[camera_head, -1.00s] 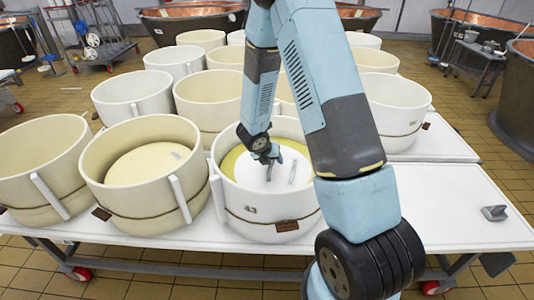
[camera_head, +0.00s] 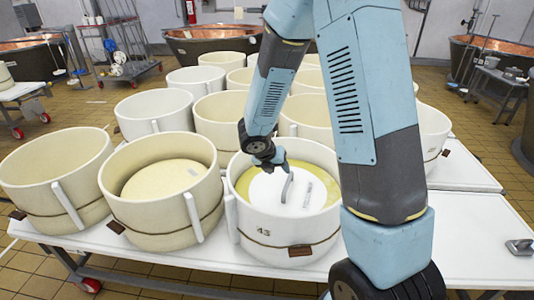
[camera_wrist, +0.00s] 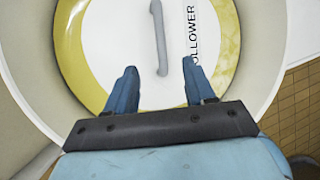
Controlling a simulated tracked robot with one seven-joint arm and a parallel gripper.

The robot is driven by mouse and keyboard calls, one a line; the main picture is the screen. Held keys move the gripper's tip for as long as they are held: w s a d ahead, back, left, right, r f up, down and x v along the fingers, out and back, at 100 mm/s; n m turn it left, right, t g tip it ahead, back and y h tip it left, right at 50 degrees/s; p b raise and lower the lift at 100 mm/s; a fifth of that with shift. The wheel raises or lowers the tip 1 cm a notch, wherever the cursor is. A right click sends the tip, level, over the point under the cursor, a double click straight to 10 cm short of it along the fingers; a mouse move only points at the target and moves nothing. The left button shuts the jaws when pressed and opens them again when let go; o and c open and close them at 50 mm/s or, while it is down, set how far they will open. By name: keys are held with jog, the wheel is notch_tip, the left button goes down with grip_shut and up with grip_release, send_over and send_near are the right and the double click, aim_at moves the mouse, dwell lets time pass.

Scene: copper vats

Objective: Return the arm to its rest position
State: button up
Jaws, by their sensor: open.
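My gripper (camera_head: 266,160) is open and empty above the vat marked 43 (camera_head: 290,240). In the wrist view my gripper's two fingers (camera_wrist: 158,88) stand apart, with the white follower disc (camera_wrist: 120,50) below them.
Several cream vats crowd the white table (camera_head: 130,255), including one with a pale disc inside (camera_head: 165,178) at left. A small grey handled object (camera_head: 519,247) lies on the table's right part, which is otherwise clear. Copper vats (camera_head: 215,42) stand behind.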

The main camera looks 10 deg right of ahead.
jog(key=s+d+r+m, duration=0.4)
jog(key=s+r+m, duration=0.1)
jog(key=r+m, duration=0.35)
jog(key=s+d+r+m, duration=0.3)
jog(key=s+r+m, duration=0.1)
jog(key=r+m, duration=0.5)
jog(key=s+a+r+m+t+y, duration=0.1)
jog(key=s+r+m+y, duration=0.3)
jog(key=s+r+m, duration=0.8)
jog(key=s+m, duration=0.2)
jog(key=s, duration=0.2)
jog(key=shift+s+a+t+y, duration=0.15)
jog(key=shift+a+t+y, duration=0.2)
jog(key=shift+t+y, duration=0.05)
